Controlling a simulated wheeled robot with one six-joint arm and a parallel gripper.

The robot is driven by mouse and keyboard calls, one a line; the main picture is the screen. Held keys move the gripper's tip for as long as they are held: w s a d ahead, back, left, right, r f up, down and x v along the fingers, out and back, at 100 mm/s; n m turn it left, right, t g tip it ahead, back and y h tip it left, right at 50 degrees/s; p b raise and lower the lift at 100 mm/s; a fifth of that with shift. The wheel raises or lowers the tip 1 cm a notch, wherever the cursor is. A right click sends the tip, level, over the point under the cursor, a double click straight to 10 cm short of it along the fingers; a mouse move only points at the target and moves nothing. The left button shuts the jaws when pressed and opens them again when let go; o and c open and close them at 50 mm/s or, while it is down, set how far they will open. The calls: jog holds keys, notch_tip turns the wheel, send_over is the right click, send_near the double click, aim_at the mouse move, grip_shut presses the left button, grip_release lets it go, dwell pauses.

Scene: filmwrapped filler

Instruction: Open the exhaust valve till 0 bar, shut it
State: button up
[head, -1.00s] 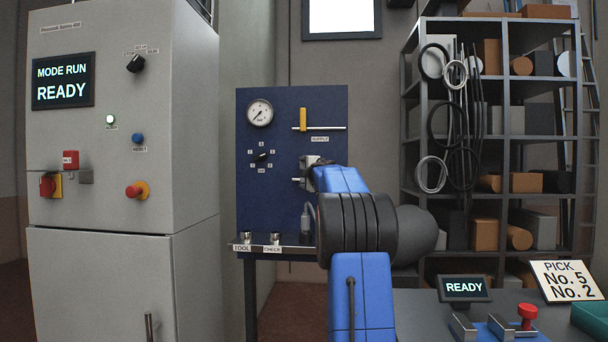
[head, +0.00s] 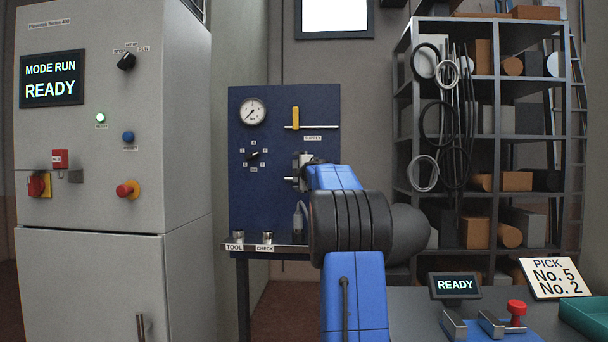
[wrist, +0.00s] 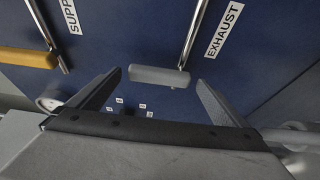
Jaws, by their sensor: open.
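The exhaust valve's grey handle (wrist: 160,76) lies across its metal pipe, below the EXHAUST label (wrist: 222,30) in the wrist view. My gripper (wrist: 158,78) is open, with one finger on each side of the handle and a gap visible at both. In the head view my gripper (head: 304,162) is at the blue panel (head: 262,195), and my arm hides most of the exhaust valve. The pressure gauge (head: 252,111) is at the panel's upper left.
The yellow supply handle (head: 295,118) lies across its pipe above my gripper; it also shows in the wrist view (wrist: 28,58). A small selector knob (head: 252,155) is left of my gripper. A shelf (head: 262,247) juts out below. A grey cabinet (head: 110,200) stands left.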

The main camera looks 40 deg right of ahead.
jog(key=v, duration=1.6)
jog(key=shift+s, duration=0.15)
jog(key=s+a+f+m+g, duration=0.1)
jog(key=s+a+f+m, duration=0.25)
jog(key=a, duration=0.35)
jog(key=s+a+f+m+g, duration=0.1)
jog(key=s+a+f+m, duration=0.1)
jog(key=a+f+m, duration=0.3)
jog(key=s+a+f+m+g, duration=0.1)
jog(key=s+a+f+g, duration=0.1)
jog(key=a, duration=0.6)
jog(key=s+a+f+m+g+y, duration=0.1)
jog(key=s+a+f+g+y, duration=0.2)
jog(key=s+a+f, duration=1.1)
jog(key=s+a+f+m+g+y, duration=0.2)
jog(key=s+a+f+g+y, duration=0.2)
jog(key=s+a+f, duration=0.9)
notch_tip(320, 180, down, 7)
jog(key=shift+s+a+r+y, duration=0.1)
jog(key=shift+s+a+y, duration=0.4)
jog(key=shift+a, duration=0.4)
